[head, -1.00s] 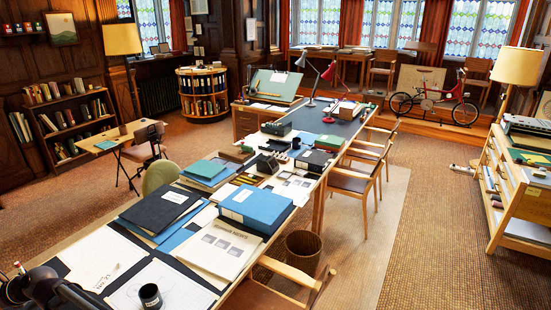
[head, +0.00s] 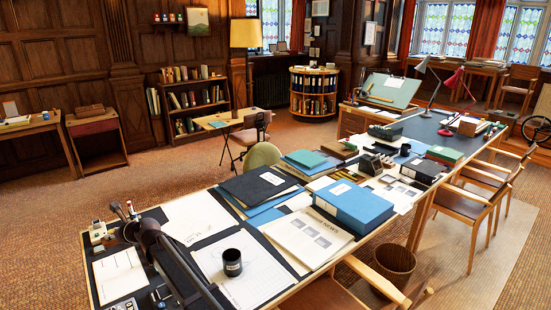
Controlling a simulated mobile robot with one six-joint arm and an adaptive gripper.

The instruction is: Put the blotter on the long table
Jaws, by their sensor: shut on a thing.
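The long table (head: 424,128) runs from the near foreground to the back right, with a dark blue top at its far part. Its near part carries a black mug (head: 232,264), a blue box file (head: 348,206), a black folder (head: 258,185) and loose white papers (head: 198,218). Small desk items crowd its middle, and I cannot tell whether one of them is the blotter.
Wooden chairs (head: 468,208) line the table's right side, with a wastebasket (head: 394,264) by the near end. A green chair back (head: 262,155) stands at its left side. A small folding table (head: 226,122) and bookshelf (head: 190,103) stand farther left. The left carpet is mostly clear.

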